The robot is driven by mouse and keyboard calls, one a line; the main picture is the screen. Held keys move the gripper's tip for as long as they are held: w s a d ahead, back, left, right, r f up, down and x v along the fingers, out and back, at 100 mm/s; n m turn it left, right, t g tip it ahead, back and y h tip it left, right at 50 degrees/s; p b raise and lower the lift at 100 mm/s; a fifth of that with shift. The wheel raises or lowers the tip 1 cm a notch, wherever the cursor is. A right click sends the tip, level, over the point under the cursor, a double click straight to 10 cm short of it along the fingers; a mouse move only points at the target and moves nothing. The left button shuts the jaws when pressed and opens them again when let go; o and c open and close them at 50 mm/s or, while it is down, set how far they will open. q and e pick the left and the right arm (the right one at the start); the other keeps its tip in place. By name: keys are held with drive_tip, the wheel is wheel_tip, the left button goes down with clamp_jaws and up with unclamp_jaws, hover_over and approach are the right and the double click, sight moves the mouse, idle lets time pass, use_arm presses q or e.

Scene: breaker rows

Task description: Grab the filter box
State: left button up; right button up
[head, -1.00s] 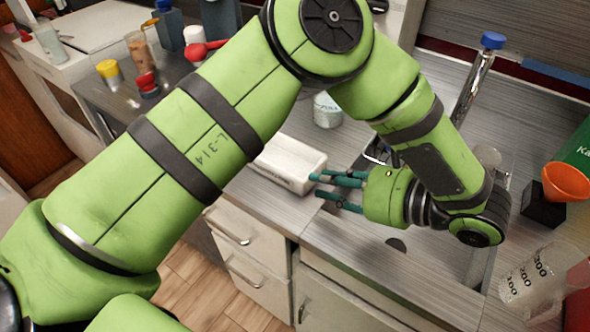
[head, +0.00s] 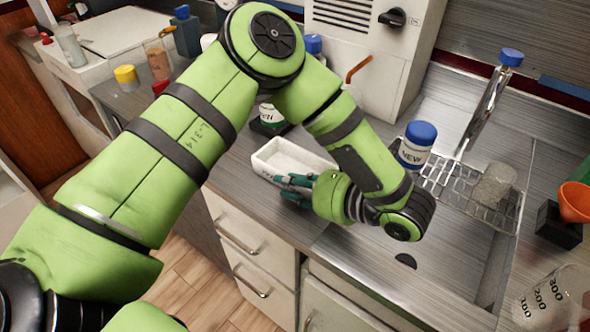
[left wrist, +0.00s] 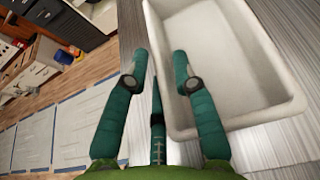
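The filter box looks like a white, shallow, open-topped tray (head: 266,164) on the grey counter near its front edge. In the left wrist view the white tray (left wrist: 165,112) fills the right half, and its hollow inside looks empty. My left gripper (head: 297,186) is at the tray's near right corner. In the left wrist view its teal fingers (left wrist: 160,68) are apart: one is outside the tray's side wall, the other appears over its inside. I cannot tell whether they touch it. My right gripper is not in view.
A blue-capped bottle (head: 416,145) stands right of my left arm. A wire rack (head: 458,183) with a glass beaker (head: 494,185) lies over the sink area. An orange funnel (head: 575,201) and a measuring beaker (head: 552,300) are at the right. Drawers (head: 250,240) are below the counter.

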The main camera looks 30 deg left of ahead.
use_arm(q)
clamp_jaws()
